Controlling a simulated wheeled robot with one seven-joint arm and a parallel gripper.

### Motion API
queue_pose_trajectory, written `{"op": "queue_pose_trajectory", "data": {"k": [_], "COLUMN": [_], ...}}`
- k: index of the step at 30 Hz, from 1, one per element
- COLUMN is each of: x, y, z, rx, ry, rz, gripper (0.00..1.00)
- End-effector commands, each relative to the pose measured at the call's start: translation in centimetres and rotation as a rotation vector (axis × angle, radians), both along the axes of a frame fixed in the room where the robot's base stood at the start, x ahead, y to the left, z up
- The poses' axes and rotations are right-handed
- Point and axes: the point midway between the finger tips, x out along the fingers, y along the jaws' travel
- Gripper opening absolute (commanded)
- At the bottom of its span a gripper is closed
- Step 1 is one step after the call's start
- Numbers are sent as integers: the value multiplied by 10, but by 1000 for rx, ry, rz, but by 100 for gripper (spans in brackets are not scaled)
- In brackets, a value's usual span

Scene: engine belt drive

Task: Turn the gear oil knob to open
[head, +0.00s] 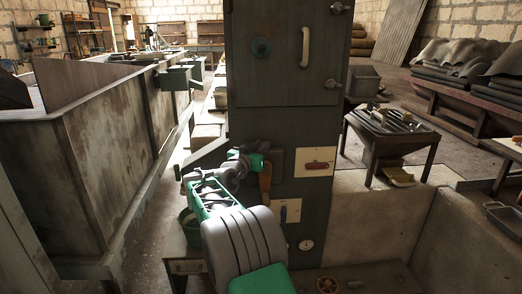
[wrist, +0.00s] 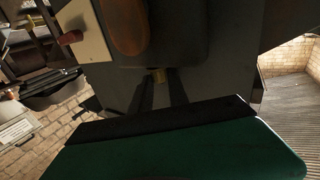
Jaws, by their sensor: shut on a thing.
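My gripper (wrist: 160,84) reaches the front of the dark cabinet (head: 286,120), and its dark fingers point at the face in the wrist view. A small brass-coloured knob (wrist: 158,75) shows between the fingertips, and the gripper is shut on it. No label on it is readable, and its turn angle cannot be told. In the head view my arm and gripper hide this knob. A brown oval handle (head: 265,178) hangs just below the gripper; it shows large at the top of the wrist view (wrist: 126,24).
A pale panel with a red handle (head: 317,166) is right of my gripper. A tool table (head: 390,133) stands right.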

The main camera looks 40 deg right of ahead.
Motion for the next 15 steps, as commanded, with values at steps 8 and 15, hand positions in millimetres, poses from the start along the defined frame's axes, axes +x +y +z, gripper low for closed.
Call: {"op": "queue_pose_trajectory", "data": {"k": [8,15], "x": [1,0], "y": [0,0], "z": [-1,0], "rx": [1,1], "ry": [3,1], "rz": [2,2], "gripper": [22,42]}}
